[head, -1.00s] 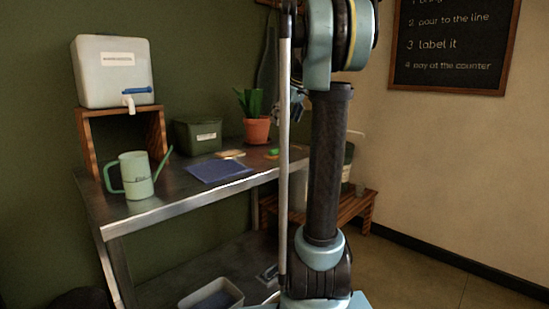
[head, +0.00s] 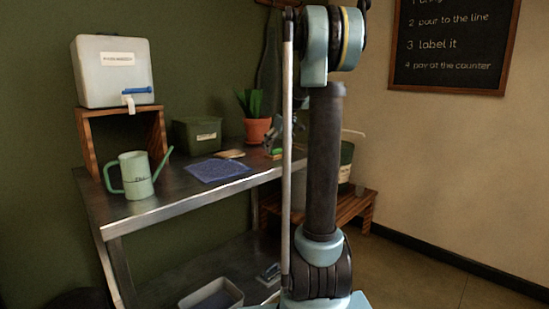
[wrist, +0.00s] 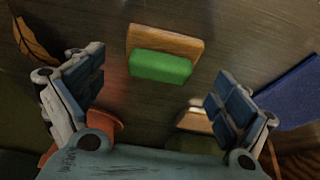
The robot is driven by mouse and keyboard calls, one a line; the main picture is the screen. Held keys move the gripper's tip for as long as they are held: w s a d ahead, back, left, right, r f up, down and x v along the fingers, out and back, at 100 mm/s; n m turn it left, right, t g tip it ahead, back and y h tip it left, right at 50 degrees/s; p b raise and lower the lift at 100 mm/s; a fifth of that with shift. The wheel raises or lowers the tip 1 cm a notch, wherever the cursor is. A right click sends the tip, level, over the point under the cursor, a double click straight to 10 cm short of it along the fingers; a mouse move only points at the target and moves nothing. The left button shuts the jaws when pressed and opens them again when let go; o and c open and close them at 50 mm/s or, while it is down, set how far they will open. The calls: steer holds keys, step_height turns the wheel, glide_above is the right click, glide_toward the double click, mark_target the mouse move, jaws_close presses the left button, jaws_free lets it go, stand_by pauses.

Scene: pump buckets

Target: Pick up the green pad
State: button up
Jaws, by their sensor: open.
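The green pad (wrist: 160,67) lies on the metal table, against a tan wooden block (wrist: 165,42), in the wrist view. In the head view the green pad (head: 277,151) is a small patch near the table's right part. My gripper (wrist: 155,95) is open and empty, its blue-padded fingers wide apart. The pad lies beyond and between the fingertips in the wrist view, apart from both. In the head view my gripper (head: 273,138) shows small and partly hidden beside the pot, close over the pad.
A terracotta pot with a plant (head: 257,131) stands close by. A blue cloth (head: 219,170), a green box (head: 197,136), a watering can (head: 137,176) and a white dispenser (head: 114,72) are farther left. A wooden bench (head: 345,208) stands right of the table.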

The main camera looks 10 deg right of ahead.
steer(key=shift+x, duration=1.2)
steer(key=c, duration=1.2)
steer(key=shift+r, duration=0.1)
step_height(320, 180, up, 10)
